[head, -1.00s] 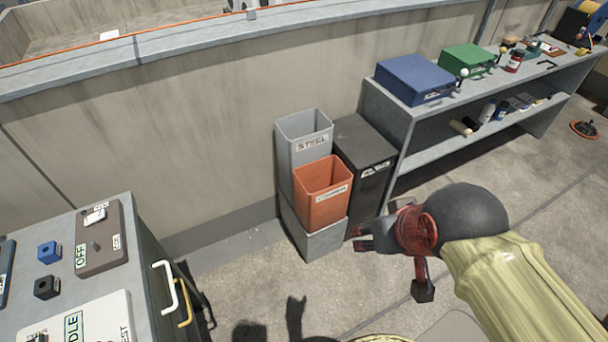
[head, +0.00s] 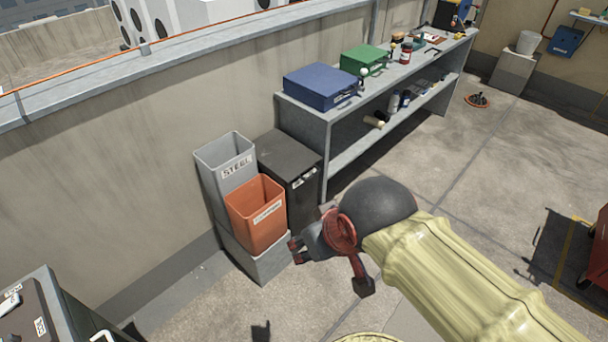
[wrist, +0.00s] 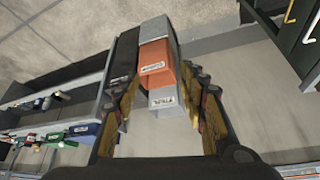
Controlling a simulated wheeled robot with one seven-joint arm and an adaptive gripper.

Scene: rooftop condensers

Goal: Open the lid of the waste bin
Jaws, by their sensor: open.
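A tall black bin (head: 292,175) with a flat dark lid (head: 287,153) stands against the wall; the lid looks closed. A white label is on its upper front. Its lower part is partly hidden by my arm. In the wrist view the black bin (wrist: 123,60) shows at left, partly behind a finger. My gripper (head: 298,250) is in front of the bins, low in the head view. In the wrist view my gripper (wrist: 165,108) has its fingers spread apart with nothing held between them. It appears apart from the bin.
An open orange bin (head: 256,217) and an open grey bin labelled STEEL (head: 226,172) stand left of the black bin. A grey shelf bench (head: 302,125) adjoins on the right, with blue and green cases on top. Bare floor (head: 440,180) lies to the right.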

